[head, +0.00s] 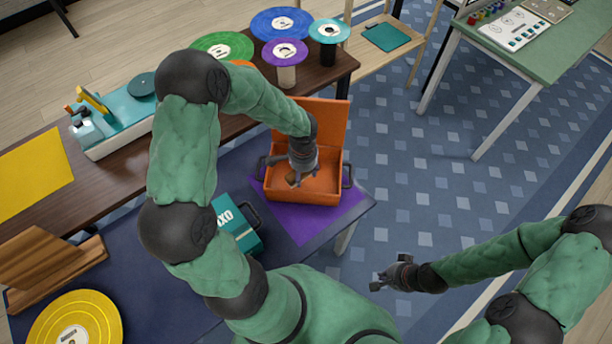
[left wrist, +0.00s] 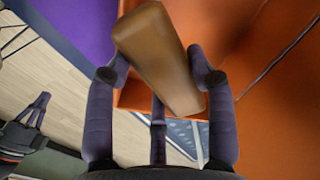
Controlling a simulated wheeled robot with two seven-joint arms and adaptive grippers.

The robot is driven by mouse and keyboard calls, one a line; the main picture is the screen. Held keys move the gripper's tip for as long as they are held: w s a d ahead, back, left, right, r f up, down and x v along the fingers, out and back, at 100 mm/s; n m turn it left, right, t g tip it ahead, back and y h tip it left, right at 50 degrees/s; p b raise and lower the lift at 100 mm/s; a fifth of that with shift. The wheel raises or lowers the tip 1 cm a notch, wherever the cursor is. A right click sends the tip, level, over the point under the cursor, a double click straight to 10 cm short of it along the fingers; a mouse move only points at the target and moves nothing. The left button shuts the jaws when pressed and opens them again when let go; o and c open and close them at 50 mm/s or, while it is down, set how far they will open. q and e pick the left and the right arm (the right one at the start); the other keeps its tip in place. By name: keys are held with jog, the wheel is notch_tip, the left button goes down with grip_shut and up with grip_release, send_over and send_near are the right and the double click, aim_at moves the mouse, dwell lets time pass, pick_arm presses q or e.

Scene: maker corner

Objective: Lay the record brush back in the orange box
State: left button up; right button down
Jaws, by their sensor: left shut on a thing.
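The record brush is a brown wooden block (left wrist: 160,58), gripped between the fingers of my left gripper (left wrist: 158,82) in the left wrist view. In the head view my left gripper (head: 296,178) points down into the open orange box (head: 326,182), and only a small bit of the brush shows beside the fingers. The box's orange wall also fills the right of the left wrist view (left wrist: 275,120). I cannot tell whether the brush touches the box floor. My right gripper (head: 388,275) is empty, its fingers apart, over the floor right of the table.
The orange lid (head: 318,118) stands open at the back of the box. The box sits on a purple mat (head: 312,226) at the table's right end. A teal case (head: 236,224) lies to its left. Several records on stands (head: 285,55) are behind.

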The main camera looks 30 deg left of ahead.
pick_arm(q)
jog(key=w+f, duration=0.1)
jog(key=w+f+b, duration=0.1)
jog(key=f, duration=0.1)
jog(key=w+a+f, duration=0.1)
jog(key=f, duration=0.1)
jog(key=shift+w+a+f, duration=0.1)
jog(key=shift+w, duration=0.25)
notch_tip(320, 180, down, 3)
jog(key=shift+w+f+b, duration=0.1)
jog(key=shift+f+b, duration=0.05)
jog(key=shift+b, duration=0.7)
jog(key=o, duration=0.7)
jog(key=shift+f, duration=0.1)
jog(key=o, duration=0.4)
jog(key=shift+o, duration=0.2)
